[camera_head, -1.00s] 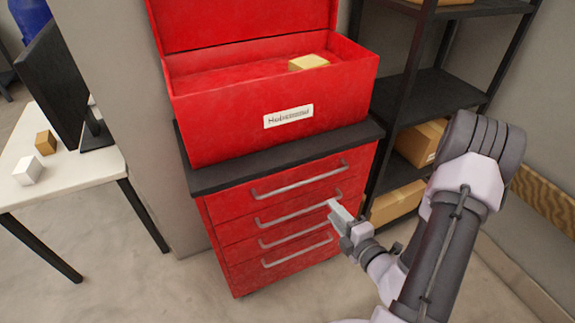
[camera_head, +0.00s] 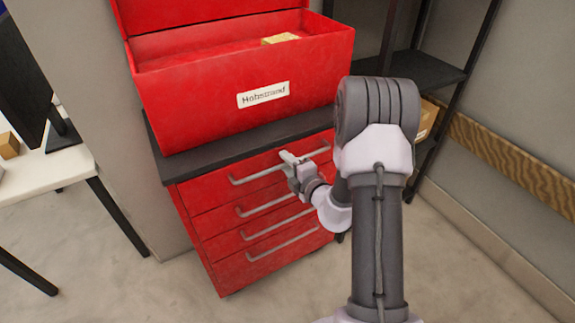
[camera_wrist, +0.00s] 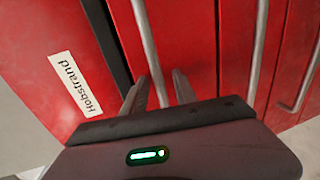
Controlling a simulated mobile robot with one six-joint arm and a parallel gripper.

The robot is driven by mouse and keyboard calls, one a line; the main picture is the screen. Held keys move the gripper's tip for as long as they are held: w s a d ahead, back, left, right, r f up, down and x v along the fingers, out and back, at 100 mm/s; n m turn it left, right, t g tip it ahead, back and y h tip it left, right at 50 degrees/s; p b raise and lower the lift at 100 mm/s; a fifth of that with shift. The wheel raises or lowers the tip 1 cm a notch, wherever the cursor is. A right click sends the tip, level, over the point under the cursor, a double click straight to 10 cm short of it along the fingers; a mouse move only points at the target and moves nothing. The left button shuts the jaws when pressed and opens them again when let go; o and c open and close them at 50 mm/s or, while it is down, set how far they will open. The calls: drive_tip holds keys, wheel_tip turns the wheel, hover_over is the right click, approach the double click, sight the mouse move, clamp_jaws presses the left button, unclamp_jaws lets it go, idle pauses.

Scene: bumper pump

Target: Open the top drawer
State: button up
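The red top drawer (camera_head: 212,194) is shut, under the dark top of the cabinet. Its grey bar handle (camera_head: 252,176) runs across the front. My gripper (camera_head: 289,158) is at the right part of this handle. In the wrist view, the handle (camera_wrist: 148,42) runs between the two fingers of my gripper (camera_wrist: 160,88). The fingers are apart, one on each side of the bar, with gaps visible, so it is open. The exact depth of the fingers around the bar is hard to tell.
More drawers with handles (camera_head: 270,232) lie below. A red open box labelled Hobstrand (camera_head: 190,110) stands on the cabinet, with a tan block (camera_head: 281,38) in it. A black shelf (camera_head: 425,68) is right; a white table (camera_head: 45,168) left. The floor in front is clear.

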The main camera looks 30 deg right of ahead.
clamp_jaws()
idle(1.4)
